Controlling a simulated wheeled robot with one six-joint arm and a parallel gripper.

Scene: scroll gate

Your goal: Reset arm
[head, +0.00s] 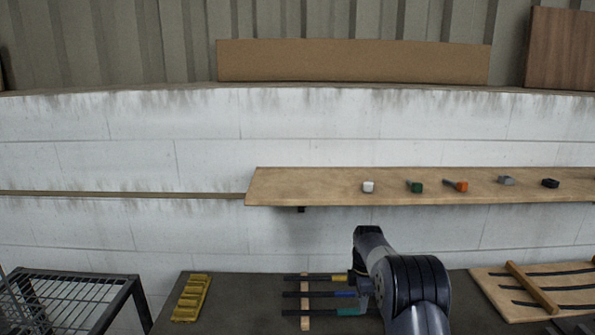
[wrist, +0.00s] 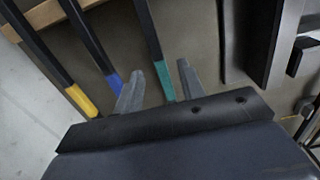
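My gripper (wrist: 159,64) is open in the wrist view, its two grey fingers apart. A dark rod with a teal end (wrist: 163,75) shows in the gap between the fingers, with space visible on both sides; I cannot tell the height difference. To its left lie a rod with a blue end (wrist: 114,82) and one with a yellow end (wrist: 82,100). In the head view my arm reaches over the dark table, and the gripper is mostly hidden beside the rods. The yellow (head: 339,278), blue (head: 344,294) and teal (head: 347,312) ends point toward it.
The rods rest across a wooden strip (head: 305,321). A yellow slotted block (head: 191,298) is on the table's left, a wooden rack with dark rods (head: 535,283) on the right. A wooden shelf (head: 310,186) above holds several small items. A wire-topped frame (head: 80,290) stands left.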

